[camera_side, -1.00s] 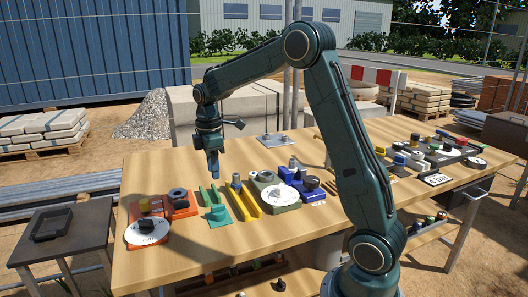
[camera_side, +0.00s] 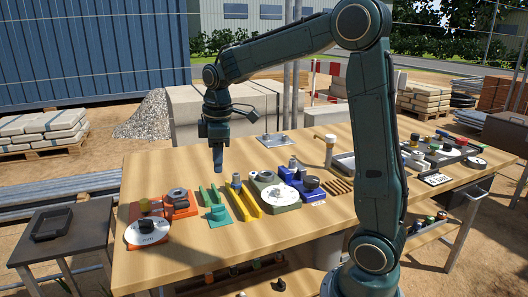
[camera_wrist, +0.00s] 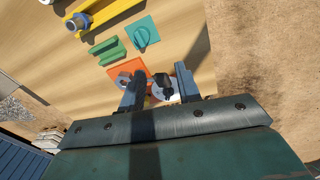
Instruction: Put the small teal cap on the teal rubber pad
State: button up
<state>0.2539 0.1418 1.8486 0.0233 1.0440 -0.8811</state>
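The teal rubber pad (camera_side: 221,223) lies flat on the table, left of the middle. A small teal cap (camera_side: 217,212) stands on it. In the wrist view the teal pad (camera_wrist: 151,22) shows near the top, with the round teal cap (camera_wrist: 141,37) on it. My gripper (camera_side: 218,168) hangs fingers down in the air, above and behind the pad in the side view. In the wrist view its two fingers (camera_wrist: 159,82) are apart with nothing held between them; a black knob shows in the gap, well below.
Green rails (camera_side: 208,196) and yellow rails (camera_side: 247,201) stand beside the pad. An orange block (camera_side: 180,205) and a white dial with a black knob (camera_side: 146,227) are at left. A blue fixture (camera_side: 300,183) is at right. The table's front strip is clear.

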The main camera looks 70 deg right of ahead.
jog(key=s+a+r+m+t, duration=0.1)
jog(key=s+a, duration=0.4)
jog(key=s, duration=0.5)
jog(key=s+a+r+m+t, duration=0.1)
jog(key=s+a+m+t, duration=0.2)
jog(key=s, duration=0.7)
jog(key=a+m, duration=0.2)
jog(key=m, duration=0.1)
jog(key=shift+s+a+r, duration=0.2)
jog(key=shift+s+r, duration=0.05)
jog(key=shift+s, duration=0.1)
